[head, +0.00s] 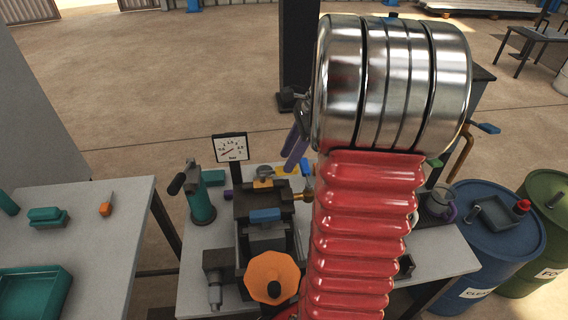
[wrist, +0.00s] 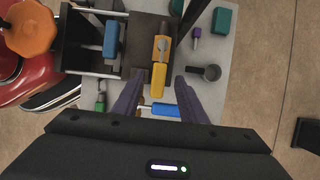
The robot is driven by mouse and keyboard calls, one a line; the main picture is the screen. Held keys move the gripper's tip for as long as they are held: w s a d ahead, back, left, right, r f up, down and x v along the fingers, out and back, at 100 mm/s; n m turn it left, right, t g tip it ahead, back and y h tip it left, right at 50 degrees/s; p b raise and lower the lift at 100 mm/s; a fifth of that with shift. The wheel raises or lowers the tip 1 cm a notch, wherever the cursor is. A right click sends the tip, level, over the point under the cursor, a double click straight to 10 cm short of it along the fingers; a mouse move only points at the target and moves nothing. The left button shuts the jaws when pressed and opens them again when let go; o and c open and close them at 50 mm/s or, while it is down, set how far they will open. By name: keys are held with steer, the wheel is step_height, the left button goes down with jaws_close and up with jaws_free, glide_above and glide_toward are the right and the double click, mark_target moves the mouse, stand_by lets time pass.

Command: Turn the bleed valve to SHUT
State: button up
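My gripper is open, its two purple fingers apart in the wrist view (wrist: 158,80) and partly hidden behind my arm in the head view (head: 296,150). A yellow bar (wrist: 158,86) shows between the fingertips, in line with a yellow-orange part with a grey round piece (wrist: 160,47). A blue handle (wrist: 165,110) lies crosswise nearer the palm, between the fingers. A brass fitting (head: 303,195) sits at the press's right side in the head view. I cannot tell which handle is the bleed valve's, and no SHUT marking is readable. No contact is visible.
The press has an orange handwheel (head: 272,277) and a blue block (head: 265,215). Blue (head: 497,245) and green (head: 548,235) drums stand right.

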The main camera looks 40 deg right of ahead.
mark_target(282, 167)
steer(key=shift+x, duration=1.55)
steer(key=shift+c, duration=0.7)
jaws_close()
steer(key=shift+w, duration=0.1)
steer(key=shift+a+r, duration=0.1)
